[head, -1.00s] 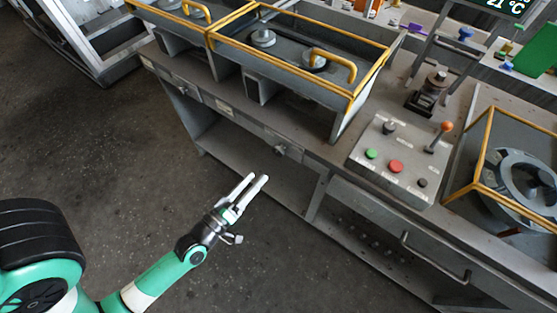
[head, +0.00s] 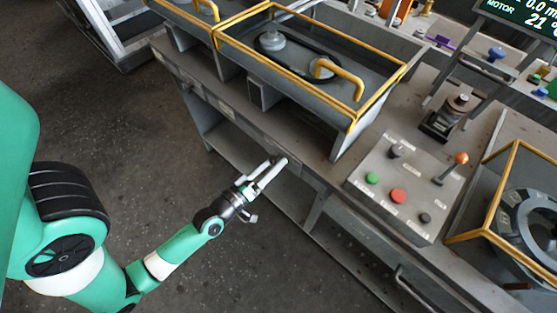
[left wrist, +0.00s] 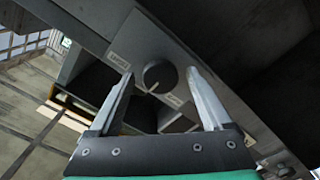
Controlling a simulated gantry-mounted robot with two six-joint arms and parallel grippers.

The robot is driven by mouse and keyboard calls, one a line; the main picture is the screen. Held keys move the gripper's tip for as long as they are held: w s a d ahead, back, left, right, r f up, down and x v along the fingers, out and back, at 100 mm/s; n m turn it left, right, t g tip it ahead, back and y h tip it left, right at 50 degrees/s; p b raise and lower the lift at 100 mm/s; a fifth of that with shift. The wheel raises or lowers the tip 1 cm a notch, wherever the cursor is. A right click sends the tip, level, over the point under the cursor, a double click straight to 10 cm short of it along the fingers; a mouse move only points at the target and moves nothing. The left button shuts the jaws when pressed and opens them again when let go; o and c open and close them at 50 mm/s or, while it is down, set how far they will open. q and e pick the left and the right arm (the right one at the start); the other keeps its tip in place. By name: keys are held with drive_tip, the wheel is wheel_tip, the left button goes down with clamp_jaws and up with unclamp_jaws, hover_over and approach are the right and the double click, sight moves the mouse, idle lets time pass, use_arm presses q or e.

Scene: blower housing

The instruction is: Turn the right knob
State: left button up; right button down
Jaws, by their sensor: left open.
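My left gripper (head: 276,162) is open, with its fingertips in front of the grey bench's front panel. The knob is mounted on a grey plate with small white labels. The knob lies between the fingertips and does not look gripped; I cannot tell whether either finger touches it. In the head view the knob is hidden behind the gripper. My right gripper is not in view.
A control panel (head: 402,220) with red and green buttons and an orange-tipped lever (head: 452,168) sits on the bench top. A yellow-edged housing (head: 300,60) stands at the back. The bench has an open lower shelf (head: 232,142). The floor (head: 140,170) in front is clear.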

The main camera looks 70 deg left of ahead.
use_arm(q)
drive_tip(key=shift+s, duration=0.1)
drive_tip(key=shift+d, duration=0.1)
drive_tip(key=shift+c, duration=0.7)
clamp_jaws()
